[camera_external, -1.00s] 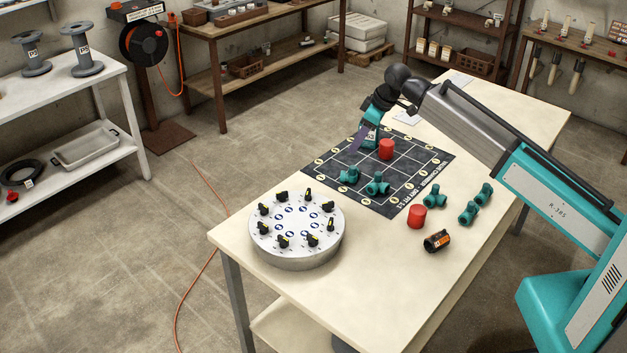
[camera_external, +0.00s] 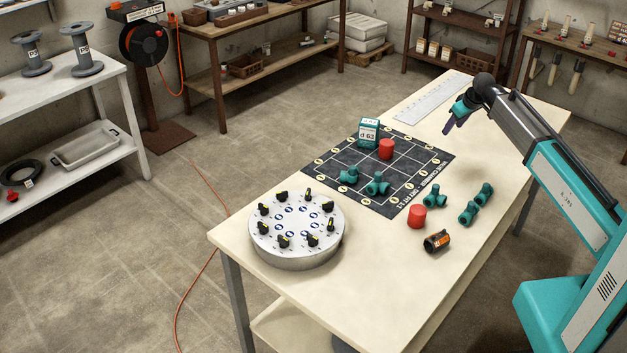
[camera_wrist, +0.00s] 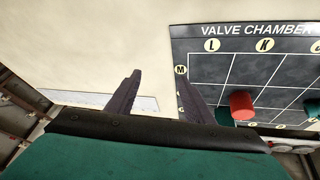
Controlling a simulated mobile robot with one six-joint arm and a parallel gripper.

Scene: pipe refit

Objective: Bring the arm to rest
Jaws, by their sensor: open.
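My gripper (camera_external: 447,127) is at the end of the teal and grey arm, raised above the far right part of the table, to the right of the dark grid mat. In the wrist view its two dark fingers (camera_wrist: 158,92) stand apart with nothing between them. A teal and white block marked "d 63" (camera_external: 368,133) stands on the far left edge of the mat (camera_external: 405,153), clear of my gripper. A red cylinder (camera_external: 386,149) stands on the mat beside it; a red cylinder also shows in the wrist view (camera_wrist: 242,105).
Two teal fittings (camera_external: 377,183) sit on the mat. Several teal fittings (camera_external: 469,212), another red cylinder (camera_external: 417,216) and an orange-black part (camera_external: 437,241) lie at the right. A round dial plate (camera_external: 296,243) stands at the front left. A ruler (camera_external: 433,98) lies behind the mat.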

